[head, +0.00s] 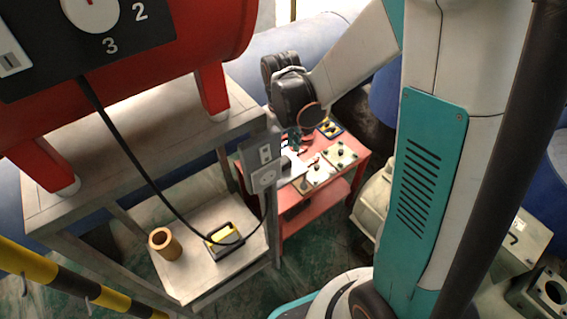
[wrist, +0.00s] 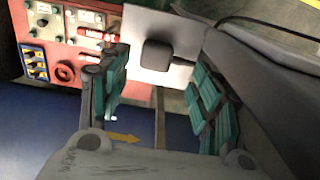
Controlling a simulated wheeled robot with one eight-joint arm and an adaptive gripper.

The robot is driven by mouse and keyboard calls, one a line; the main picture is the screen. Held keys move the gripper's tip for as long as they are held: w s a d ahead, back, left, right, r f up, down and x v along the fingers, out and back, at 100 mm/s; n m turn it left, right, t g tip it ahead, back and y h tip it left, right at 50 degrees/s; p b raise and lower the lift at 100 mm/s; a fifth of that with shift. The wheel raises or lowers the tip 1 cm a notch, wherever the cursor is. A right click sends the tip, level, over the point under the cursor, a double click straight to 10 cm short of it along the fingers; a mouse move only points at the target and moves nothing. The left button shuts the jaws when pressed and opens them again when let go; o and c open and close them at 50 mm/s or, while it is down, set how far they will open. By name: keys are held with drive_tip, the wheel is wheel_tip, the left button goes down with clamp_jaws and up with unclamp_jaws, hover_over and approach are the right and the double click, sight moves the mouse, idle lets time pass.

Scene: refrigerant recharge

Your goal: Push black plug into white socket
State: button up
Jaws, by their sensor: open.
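In the wrist view, a black rounded block (wrist: 157,55), which looks like the black plug, sits against a white plate (wrist: 187,25). I cannot tell how far it is seated. My gripper (wrist: 158,78) is open, with its teal fingers to the left and right of the block, apart from it. In the head view, my gripper (head: 293,141) points down beside a grey panel on the rack post. The plug cannot be made out in the head view.
A black cable (head: 139,164) hangs from the red tank (head: 205,35) past the grey rack. A brass cylinder (head: 165,244) and a yellow-black box (head: 222,241) stand on its lower shelf. A red table (head: 345,172) with control plates stands behind the rack.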

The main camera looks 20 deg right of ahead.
sight(284, 163)
drive_tip(key=f+b, duration=0.1)
drive_tip(key=f, duration=0.2)
drive_tip(key=f+b, duration=0.1)
drive_tip(key=f, duration=0.1)
drive_tip(key=shift+w+d+b, duration=0.2)
drive_tip(key=shift+w+b, duration=0.1)
drive_tip(key=shift+r, duration=0.1)
drive_tip(key=c, duration=1.1)
